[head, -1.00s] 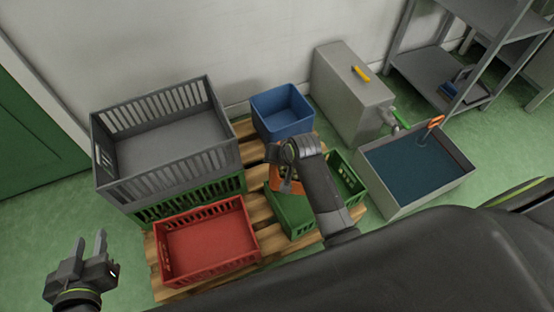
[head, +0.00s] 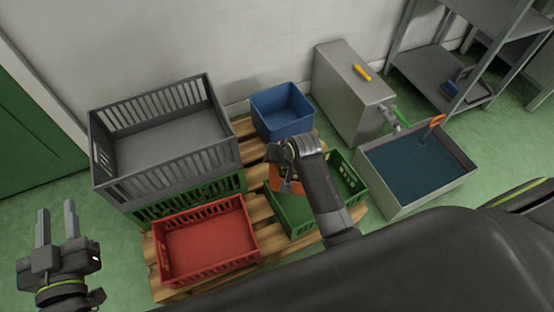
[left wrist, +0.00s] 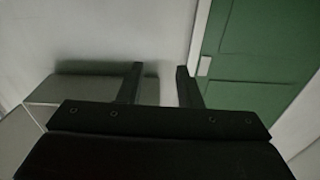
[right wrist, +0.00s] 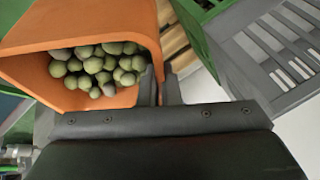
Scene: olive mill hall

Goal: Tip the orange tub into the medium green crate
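The orange tub (right wrist: 110,30) shows in the right wrist view with its mouth toward the camera and several green olives (right wrist: 95,68) inside. My right gripper (right wrist: 161,88) is shut on the tub's wall at the rim. In the head view only a small orange part of the tub (head: 292,188) shows beneath my right arm, above the green crate (head: 345,178) on the pallet. My arm hides much of that crate and its inside. My left gripper (head: 56,225) is open and empty at the left; its parted fingers (left wrist: 160,85) also show in the left wrist view.
A grey crate (head: 165,180) sits on another green crate (head: 190,203). A red crate (head: 210,270) and blue bin (head: 285,128) share the pallet (head: 255,200). A metal basin (head: 400,212) with dark liquid and a grey cabinet (head: 350,100) stand right.

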